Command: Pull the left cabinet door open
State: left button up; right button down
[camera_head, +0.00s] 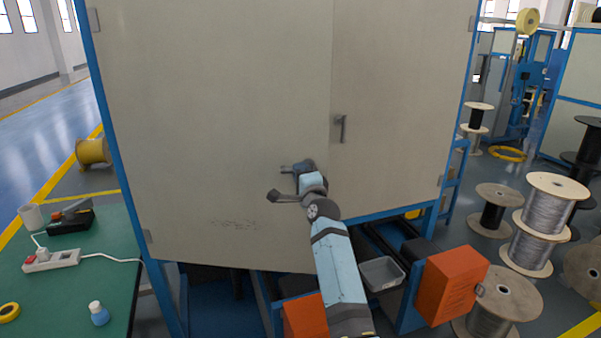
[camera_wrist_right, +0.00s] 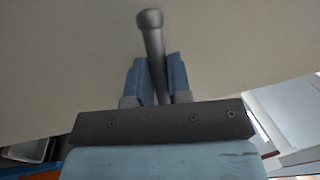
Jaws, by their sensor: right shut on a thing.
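The left cabinet door (camera_head: 200,110) is a plain beige panel hinged on the left of the blue-framed cabinet. It stands ajar. Its lower right part reaches lower in the head view than the bottom of the right door (camera_head: 395,130), so it juts toward me. My right gripper (camera_head: 308,181) is at the door's free edge. In the right wrist view its blue fingers are shut on the grey door handle (camera_wrist_right: 150,30), whose rounded end sticks out past them. In the head view the gripper largely hides this handle. My left gripper is not in view.
The right door's handle (camera_head: 341,128) is just right of the seam. Orange boxes (camera_head: 450,282) and a grey bin (camera_head: 381,273) sit low by the cabinet. A green table (camera_head: 60,290) stands at left. Wire spools (camera_head: 540,220) crowd the right.

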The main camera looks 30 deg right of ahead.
jog(key=shift+a+f, duration=0.1)
jog(key=c, duration=1)
grip_release()
jog(key=d+b+v, duration=0.1)
jog(key=v, duration=0.6)
jog(key=shift+s+a, duration=0.25)
jog(key=shift+a, duration=0.2)
jog(key=shift+f, duration=0.15)
